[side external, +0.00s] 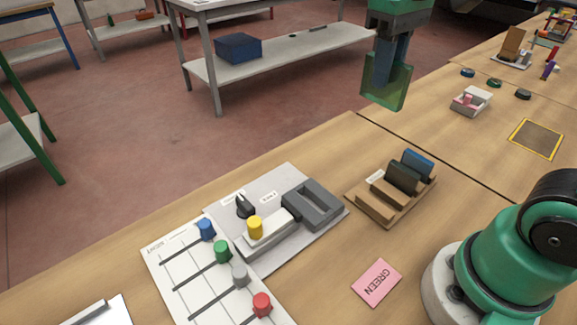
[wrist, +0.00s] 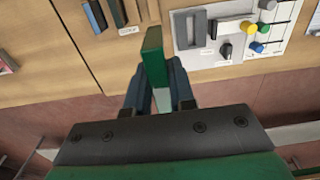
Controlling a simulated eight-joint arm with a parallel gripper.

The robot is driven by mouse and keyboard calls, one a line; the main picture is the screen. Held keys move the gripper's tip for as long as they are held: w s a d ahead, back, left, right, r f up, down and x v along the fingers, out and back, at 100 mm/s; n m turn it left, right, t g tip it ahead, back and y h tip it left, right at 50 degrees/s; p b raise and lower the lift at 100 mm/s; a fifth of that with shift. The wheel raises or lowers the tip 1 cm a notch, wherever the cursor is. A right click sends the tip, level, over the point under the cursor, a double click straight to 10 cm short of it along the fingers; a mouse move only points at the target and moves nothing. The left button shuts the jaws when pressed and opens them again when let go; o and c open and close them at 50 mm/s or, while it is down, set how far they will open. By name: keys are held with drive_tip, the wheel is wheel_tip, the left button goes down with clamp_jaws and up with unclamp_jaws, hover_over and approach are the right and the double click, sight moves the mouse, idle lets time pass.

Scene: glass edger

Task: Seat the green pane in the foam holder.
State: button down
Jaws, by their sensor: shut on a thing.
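The green pane (side external: 378,88) is translucent and hangs upright from my gripper (side external: 390,62), high above the table's far edge in the side view. My gripper is shut on its upper part. In the wrist view the green pane (wrist: 154,58) stands edge-on between the fingers of my gripper (wrist: 157,92). A dark grey block with a rectangular recess (side external: 294,191), which looks like the foam holder, sits on a light grey plate (side external: 290,172). Its recess looks empty. It also shows in the wrist view (wrist: 186,30). The pane is apart from it.
A wooden rack (side external: 358,201) beside the plate holds blue and dark panes. The plate carries a black knob (side external: 244,207) and a yellow button (side external: 255,228). A white board (side external: 190,282) has coloured knobs. A pink GREEN card (side external: 377,283) lies in front.

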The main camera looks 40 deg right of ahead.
hover_over(315, 188)
drive_tip(key=s+a, duration=0.2)
wheel_tip(315, 188, down, 16)
drive_tip(key=shift+w+r, duration=0.15)
drive_tip(key=shift+r, duration=0.1)
drive_tip(key=shift+f, duration=2.35)
drive_tip(key=c, duration=1.2)
unclamp_jaws()
drive_tip(key=shift+f, duration=0.15)
drive_tip(key=o, duration=0.5)
drive_tip(key=shift+c, duration=0.2)
